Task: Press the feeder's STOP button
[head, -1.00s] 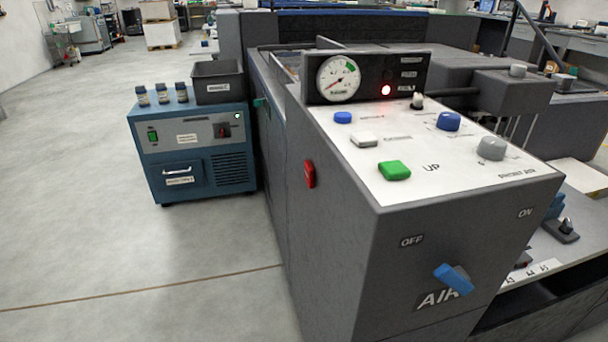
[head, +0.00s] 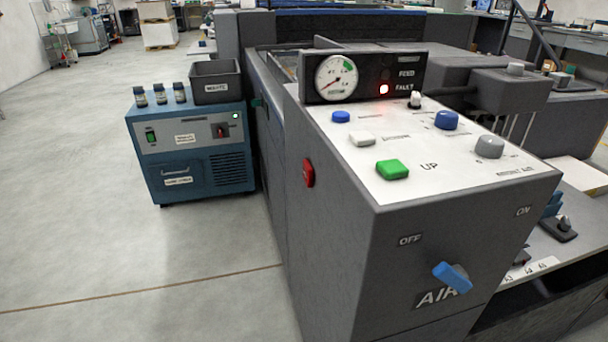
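The feeder's control console (head: 430,215) stands in front of me, slightly to the right. A red button (head: 308,173) sits on its left side wall; I can read no STOP label on it. The white top panel (head: 440,170) carries a green button (head: 392,169) near the word UP, a white button (head: 362,139), a blue button (head: 341,117), a blue knob (head: 446,120) and a grey knob (head: 489,147). A red lamp (head: 384,90) glows beside FAULT. The blue AIR lever (head: 452,277) is on the front face between OFF and ON. Neither gripper is in view.
A blue cabinet (head: 192,158) with small bottles and a dark bin (head: 217,82) stands left of the feeder. The grey floor (head: 90,230) at left is clear. A side table with parts (head: 560,240) is at right.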

